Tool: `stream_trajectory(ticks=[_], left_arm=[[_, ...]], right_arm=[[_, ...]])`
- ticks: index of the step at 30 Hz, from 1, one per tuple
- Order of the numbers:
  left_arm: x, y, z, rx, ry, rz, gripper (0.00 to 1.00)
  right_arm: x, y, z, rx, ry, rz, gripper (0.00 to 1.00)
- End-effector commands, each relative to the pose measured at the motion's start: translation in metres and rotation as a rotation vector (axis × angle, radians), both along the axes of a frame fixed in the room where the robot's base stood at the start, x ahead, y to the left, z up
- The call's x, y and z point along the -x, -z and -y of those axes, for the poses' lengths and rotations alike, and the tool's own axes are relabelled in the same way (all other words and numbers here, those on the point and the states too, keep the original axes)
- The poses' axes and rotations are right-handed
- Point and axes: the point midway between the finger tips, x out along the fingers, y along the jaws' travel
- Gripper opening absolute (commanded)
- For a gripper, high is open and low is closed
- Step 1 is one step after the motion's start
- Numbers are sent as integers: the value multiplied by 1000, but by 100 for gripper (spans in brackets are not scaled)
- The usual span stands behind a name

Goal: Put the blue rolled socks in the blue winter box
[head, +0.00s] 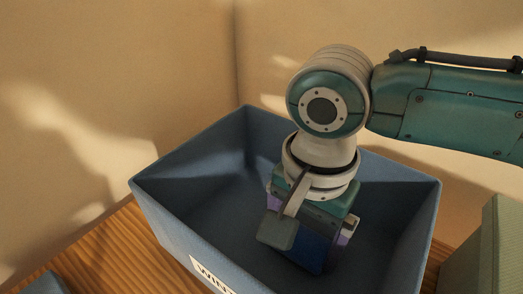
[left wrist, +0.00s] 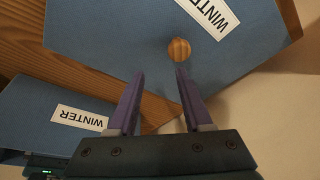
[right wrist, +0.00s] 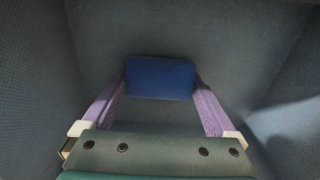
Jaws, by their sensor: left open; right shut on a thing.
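The blue winter box (head: 165,215) is open at the top, with part of a WINTER label on its front in the head view. My right gripper (head: 309,246) reaches down into it. Its purple fingers are shut on the blue rolled socks (right wrist: 160,78), which look like a dark blue block between the fingertips in the right wrist view. The socks also show below the gripper in the head view (head: 310,252). Whether they touch the box floor is unclear. My left gripper (left wrist: 159,74) is open and empty, near a blue front with a WINTER label (left wrist: 207,14) and a round wooden knob (left wrist: 179,49).
The box stands on a wooden surface (head: 115,245) in a corner between beige walls. A green box (head: 480,255) stands close at right. A second blue WINTER-labelled front (left wrist: 35,110) shows in the left wrist view.

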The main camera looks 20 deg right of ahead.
Motion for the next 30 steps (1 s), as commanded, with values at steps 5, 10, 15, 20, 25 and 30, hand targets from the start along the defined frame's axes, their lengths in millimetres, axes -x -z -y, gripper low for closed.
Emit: stream_trajectory(ticks=[5, 10, 15, 20, 25, 30], left_arm=[[0, 0, 0, -1, 1, 0, 50], [0, 0, -1, -4, 3, 1, 50], [0, -5, -2, -8, 6, 1, 50], [0, -17, -2, -9, 6, 1, 50], [0, -28, -2, -9, 6, 1, 50], [0, -34, -2, -9, 5, 1, 50]], right_arm=[[0, 2, 0, 0, 0, 0, 100], [0, 2, 0, 0, 0, 0, 100], [0, -10, 0, -2, 0, 1, 100], [-1, -44, -1, -2, -1, 3, 100], [-1, -83, -1, -3, 0, 2, 100], [-1, -110, -1, -2, 1, 1, 100]])
